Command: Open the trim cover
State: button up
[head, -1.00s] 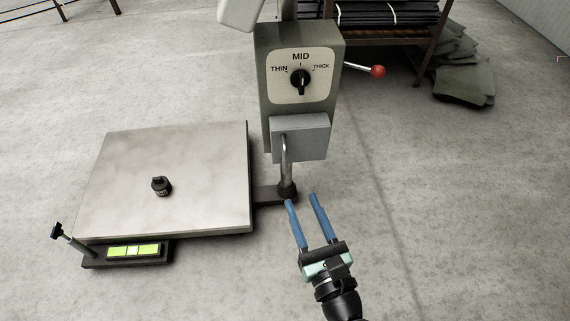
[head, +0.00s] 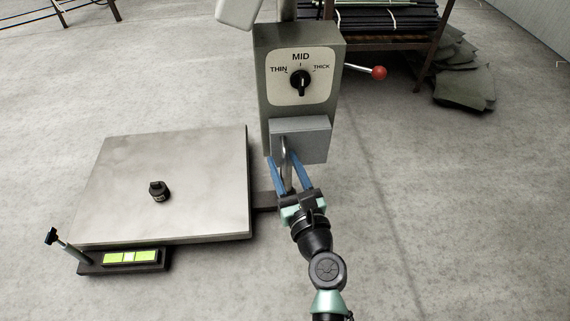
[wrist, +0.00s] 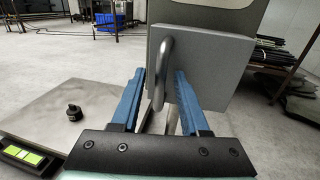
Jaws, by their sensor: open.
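The trim cover looks to be the grey square plate (head: 308,141) low on the front of the control box; it fills the middle of the wrist view (wrist: 205,65). A bent metal handle (wrist: 162,70) sits on its front at the left side. My gripper (head: 287,161) is open, with its blue fingers pointing up at the cover. In the wrist view the handle stands between the two fingers (wrist: 157,82), with a gap on each side. The fingers partly hide the handle and the post behind in the head view.
The control box (head: 264,85) above has a THIN-MID-THICK dial (head: 300,82) and a red-knobbed lever (head: 379,73). A scale plate (head: 200,200) holding a small black weight (head: 158,191) stands at left. A rack of dark rods (head: 390,20) is behind. Floor at right is clear.

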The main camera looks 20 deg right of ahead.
grip_shut()
dwell(1.3)
